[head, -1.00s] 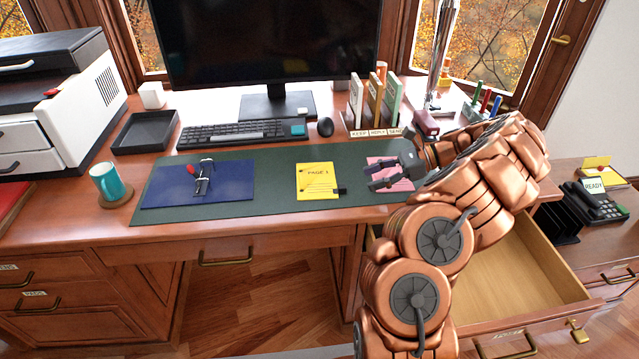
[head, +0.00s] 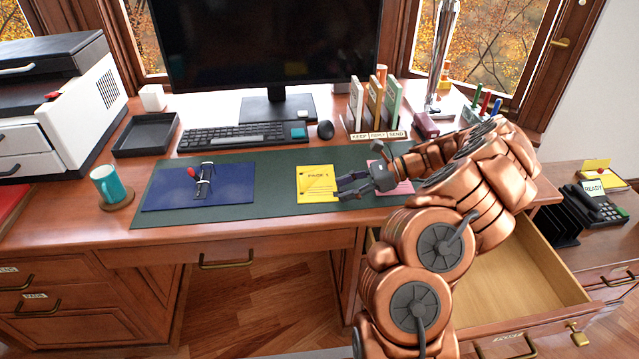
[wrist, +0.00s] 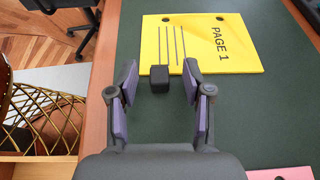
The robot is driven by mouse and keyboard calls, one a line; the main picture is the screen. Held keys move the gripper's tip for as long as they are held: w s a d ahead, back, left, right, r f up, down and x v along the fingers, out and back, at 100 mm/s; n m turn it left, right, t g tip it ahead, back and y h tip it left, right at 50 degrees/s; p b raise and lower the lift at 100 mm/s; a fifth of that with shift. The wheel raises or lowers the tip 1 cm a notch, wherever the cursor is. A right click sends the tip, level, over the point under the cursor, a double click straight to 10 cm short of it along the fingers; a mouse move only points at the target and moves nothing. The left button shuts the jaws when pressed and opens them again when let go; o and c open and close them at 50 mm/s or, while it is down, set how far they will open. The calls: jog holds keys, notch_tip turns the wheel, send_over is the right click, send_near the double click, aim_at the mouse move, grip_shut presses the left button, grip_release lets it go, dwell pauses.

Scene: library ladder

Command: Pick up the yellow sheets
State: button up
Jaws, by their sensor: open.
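The yellow sheets (head: 317,181), marked PAGE 1, lie flat on the dark green desk mat (head: 270,204). In the wrist view the yellow sheets (wrist: 195,45) show printed lines and two dark holes, with a small black block (wrist: 160,79) at their near edge. My gripper (head: 346,190) is at the right edge of the yellow sheets in the head view. In the wrist view my gripper (wrist: 160,85) is open and empty, its purple-padded fingers on either side of the black block. I cannot tell whether the fingers touch the mat.
A pink sheet (head: 404,187) lies to the right, partly under my arm. A blue folder (head: 225,190) lies left on the mat. Behind are a keyboard (head: 235,136), a mouse (head: 325,129) and the KEEP, REPLY, SEND sorter (head: 376,134). An open drawer (head: 520,270) is below right.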

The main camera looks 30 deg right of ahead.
grip_shut()
dwell(0.3)
jog(key=shift+r, duration=0.1)
